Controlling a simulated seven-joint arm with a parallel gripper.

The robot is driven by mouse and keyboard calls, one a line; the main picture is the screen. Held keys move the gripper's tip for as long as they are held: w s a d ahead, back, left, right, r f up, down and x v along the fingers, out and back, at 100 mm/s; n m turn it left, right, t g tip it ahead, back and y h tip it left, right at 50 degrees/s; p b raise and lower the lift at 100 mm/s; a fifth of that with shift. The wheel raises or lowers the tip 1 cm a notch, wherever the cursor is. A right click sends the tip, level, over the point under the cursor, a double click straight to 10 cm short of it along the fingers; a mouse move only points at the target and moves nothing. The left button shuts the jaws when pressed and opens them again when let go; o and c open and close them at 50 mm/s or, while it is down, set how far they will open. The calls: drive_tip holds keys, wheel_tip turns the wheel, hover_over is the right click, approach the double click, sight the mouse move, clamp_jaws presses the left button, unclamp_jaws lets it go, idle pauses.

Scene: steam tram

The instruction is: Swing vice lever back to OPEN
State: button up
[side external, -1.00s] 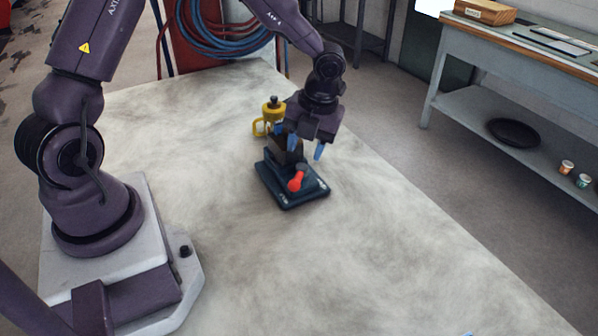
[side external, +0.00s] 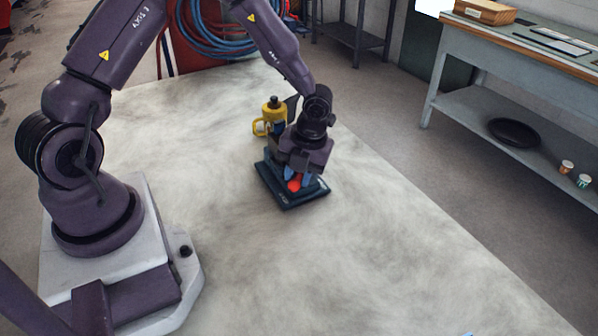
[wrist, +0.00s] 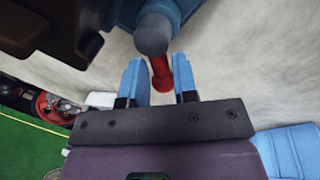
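The vice (side external: 290,200) has a dark blue base on the pale table, with OPEN/shut-style labels too small to read. Its red lever knob (side external: 294,184) shows at the front, below my gripper (side external: 302,178). In the wrist view, the red lever (wrist: 161,73) extends from a grey round pivot (wrist: 152,34) on the blue vice body. My gripper (wrist: 160,80) has its two blue fingers apart, one on each side of the lever's line. Some gap shows between them; contact with the lever cannot be told. My wrist hides much of the vice in the side view.
A yellow can (side external: 271,119) with a handle and dark cap stands at the vice's back left; whether it is clamped cannot be told. The table (side external: 390,240) is clear around the vice. A grey workbench (side external: 520,50) stands apart on the right.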

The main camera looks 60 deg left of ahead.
drive_tip(key=shift+w+n, duration=0.1)
drive_tip(key=shift+n, duration=0.2)
drive_tip(key=n, duration=0.3)
drive_tip(key=w+n, duration=0.1)
drive_tip(key=shift+d+h, duration=0.35)
drive_tip(key=shift+h, duration=0.05)
drive_tip(key=n, duration=0.2)
drive_tip(key=w+n, duration=0.1)
drive_tip(key=n, duration=0.1)
drive_tip(key=w+n+h, duration=0.1)
drive_tip(key=n, duration=0.1)
drive_tip(key=shift+n+g, duration=0.3)
drive_tip(key=n, duration=0.3)
drive_tip(key=shift+w+a+n+h, duration=0.25)
drive_tip(key=shift+w+n+h, duration=0.05)
drive_tip(key=shift+w+h, duration=0.1)
drive_tip(key=shift+w+a+n+t+h, duration=0.15)
drive_tip(key=shift+w+a+n+t, duration=0.05)
drive_tip(key=shift+n, duration=0.8)
drive_tip(key=shift+w+a+n+t+h, duration=0.15)
drive_tip(key=shift+w+n+t, duration=0.05)
drive_tip(key=shift+n, duration=0.8)
drive_tip(key=shift+r, duration=0.1)
drive_tip(key=o, duration=0.7)
drive_tip(key=shift+o, duration=0.2)
wheel_tip(320, 180, up, 13)
drive_tip(key=w+a, duration=0.1)
drive_tip(key=a, duration=0.1)
drive_tip(key=shift+w, duration=0.35)
